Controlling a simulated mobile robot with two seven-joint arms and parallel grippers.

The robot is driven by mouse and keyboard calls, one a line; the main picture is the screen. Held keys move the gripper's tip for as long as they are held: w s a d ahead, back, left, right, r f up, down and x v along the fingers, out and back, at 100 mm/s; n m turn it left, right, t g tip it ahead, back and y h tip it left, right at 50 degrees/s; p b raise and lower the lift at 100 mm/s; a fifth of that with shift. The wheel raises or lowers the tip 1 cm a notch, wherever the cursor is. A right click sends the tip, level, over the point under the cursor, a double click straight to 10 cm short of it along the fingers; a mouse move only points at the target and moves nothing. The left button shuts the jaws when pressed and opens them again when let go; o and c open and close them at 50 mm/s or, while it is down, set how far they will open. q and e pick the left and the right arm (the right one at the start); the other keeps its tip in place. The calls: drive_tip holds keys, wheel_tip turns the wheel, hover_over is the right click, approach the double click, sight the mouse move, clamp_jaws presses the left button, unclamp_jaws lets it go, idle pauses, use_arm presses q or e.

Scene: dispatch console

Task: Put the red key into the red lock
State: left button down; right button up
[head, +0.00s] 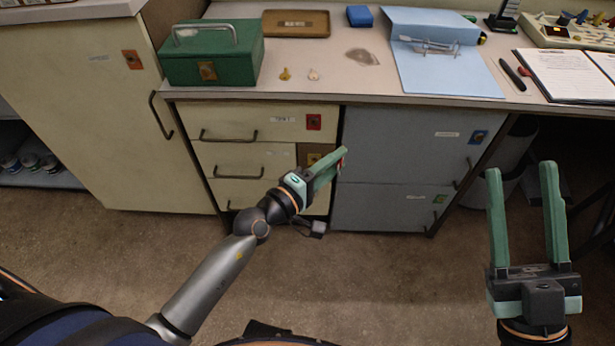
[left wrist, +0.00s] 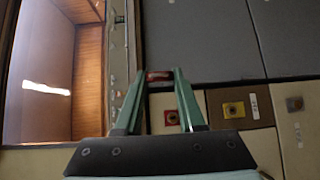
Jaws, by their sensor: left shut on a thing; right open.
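My left gripper (head: 338,157) is shut on the red key, of which only a small red part (head: 343,161) shows at the fingertips. The red key (left wrist: 158,76) also shows between the fingertips in the left wrist view. The red lock (head: 314,122) is a red plate on the top cream drawer's right end, up and left of these fingertips in the head view. In the left wrist view the red lock (left wrist: 172,117) appears between the fingers, beyond them; the key looks apart from it. My right gripper (head: 520,168) is open and empty at the right.
A yellow-brown lock (left wrist: 233,109) is on another drawer. The grey cabinet (head: 395,150) has a blue lock (head: 478,137) and a green one. Drawer handles (head: 228,136) stick out. The worktop (head: 330,85) holds a green cash box (head: 212,58), loose small keys (head: 286,74) and a blue binder (head: 445,70).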

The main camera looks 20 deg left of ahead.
use_arm(q)
drive_tip(key=s+a+f+n+t+y, duration=0.1)
drive_tip(key=a+f+n+t+y, duration=0.15)
drive_tip(key=a, duration=0.25)
drive_tip(key=b, duration=0.4)
approach(314, 118)
drive_tip(key=shift+m+g, duration=0.35)
drive_tip(key=shift+m, duration=0.1)
drive_tip(key=shift+w+d+f, duration=0.15)
drive_tip(key=shift+w+d, duration=1.35)
drive_tip(key=shift+d, duration=0.3)
use_arm(e)
drive_tip(key=shift+s+a+f+n+y, duration=0.2)
drive_tip(key=shift+s+f+n+y, duration=0.55)
drive_tip(key=shift+y, duration=0.55)
use_arm(q)
drive_tip(key=shift+p, duration=0.75)
use_arm(e)
drive_tip(key=shift+s+r, duration=0.1)
drive_tip(key=shift+r, duration=0.4)
use_arm(q)
drive_tip(key=shift+w+a+b, duration=0.2)
drive_tip(key=shift+w+b, duration=0.05)
drive_tip(key=shift+w, duration=0.35)
drive_tip(key=shift+w+a+b, duration=0.2)
drive_tip(key=shift+w+b, duration=0.05)
drive_tip(key=shift+w, duration=0.35)
use_arm(e)
drive_tip(key=shift+f, duration=0.55)
